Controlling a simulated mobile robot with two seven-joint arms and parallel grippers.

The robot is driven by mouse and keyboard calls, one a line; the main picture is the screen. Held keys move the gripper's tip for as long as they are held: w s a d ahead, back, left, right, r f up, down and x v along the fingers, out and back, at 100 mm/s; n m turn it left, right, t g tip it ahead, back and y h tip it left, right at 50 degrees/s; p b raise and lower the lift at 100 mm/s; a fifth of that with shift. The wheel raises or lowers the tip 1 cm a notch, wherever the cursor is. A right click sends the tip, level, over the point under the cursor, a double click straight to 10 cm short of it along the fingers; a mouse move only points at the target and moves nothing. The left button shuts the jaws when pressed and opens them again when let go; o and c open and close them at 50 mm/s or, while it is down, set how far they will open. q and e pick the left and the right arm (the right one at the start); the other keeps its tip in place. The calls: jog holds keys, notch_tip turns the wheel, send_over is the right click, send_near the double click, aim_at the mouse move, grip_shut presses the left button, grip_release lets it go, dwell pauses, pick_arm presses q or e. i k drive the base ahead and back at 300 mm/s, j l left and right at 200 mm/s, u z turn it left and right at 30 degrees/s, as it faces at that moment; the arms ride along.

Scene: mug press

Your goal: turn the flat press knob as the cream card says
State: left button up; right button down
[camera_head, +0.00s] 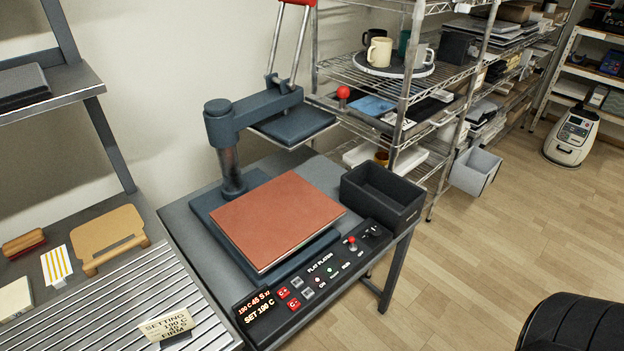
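The cream card (169,324) lies at the lower left on the slatted bench; it reads "SETTING 190 C 45 S" and "FIRM". The red display (259,306) seems to read "190 C 45 S" above "SET 190 C". A dark round knob (374,231) sits at the panel's right end, its pointing direction too small to tell. Neither gripper is in view.
A red-tipped lever (352,241) stands beside the knob, and red buttons (283,293) sit near the display. An open black bin (382,196) stands just behind the knob. Wire shelving (405,90) with mugs is behind. A black rounded object (572,325) fills the lower right corner.

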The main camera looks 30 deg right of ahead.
aim_at(376, 233)
jog(key=z, duration=1.15)
